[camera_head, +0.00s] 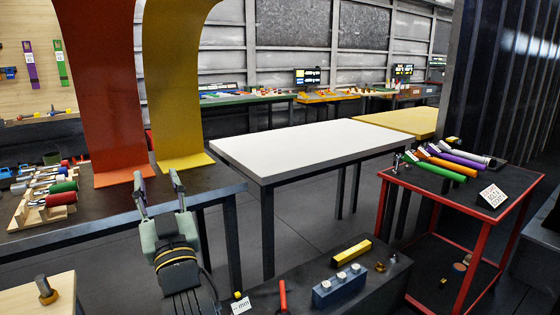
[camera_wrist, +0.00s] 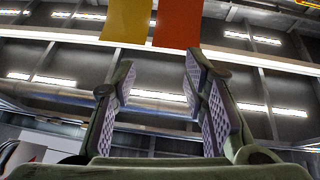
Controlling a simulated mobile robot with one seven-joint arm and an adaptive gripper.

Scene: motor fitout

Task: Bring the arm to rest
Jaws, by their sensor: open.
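My gripper (camera_head: 158,190) stands upright in the lower left-middle of the head view, with its two fingers pointing up and spread apart. Nothing is between the fingers. In the wrist view the gripper (camera_wrist: 160,85) also shows open, its ridged pads apart. The wrist camera looks up toward the ceiling beams and lights. The fingers stand in front of the dark workbench (camera_head: 215,181) in the head view. Most of my arm is out of view.
An orange curved panel (camera_head: 103,90) and a yellow one (camera_head: 172,80) rise behind my gripper. A white table (camera_head: 310,146) is bare. A red-framed cart (camera_head: 465,200) holds coloured tools at right. A dark bench (camera_head: 385,280) with a blue block (camera_head: 340,286) is beside my gripper.

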